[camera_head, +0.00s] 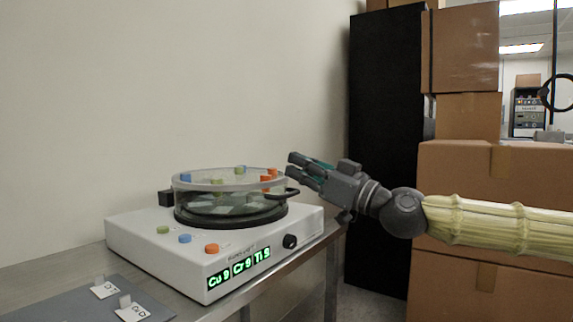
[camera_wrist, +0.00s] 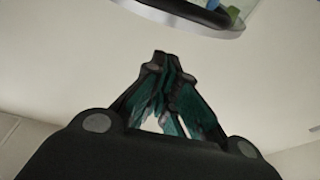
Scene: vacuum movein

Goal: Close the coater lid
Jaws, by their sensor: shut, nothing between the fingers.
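The coater (camera_head: 135,240) is a white box with a round glass chamber on top. Its round clear lid (camera_head: 205,184) with a grey rim lies roughly level over the chamber. Whether it is fully seated I cannot tell. The lid's black handle (camera_head: 284,194) sticks out at the right. My gripper (camera_head: 292,166) is shut and empty, its tips just above and right of the handle, apparently apart from it. In the wrist view my gripper (camera_wrist: 167,62) shows closed fingers, with part of the lid rim (camera_wrist: 205,24) at the top edge.
A grey mat (camera_head: 65,303) with labelled small pieces lies at the front left of the metal table (camera_head: 75,266). A black cabinet (camera_head: 385,130) and stacked cardboard boxes (camera_head: 470,210) stand at the right.

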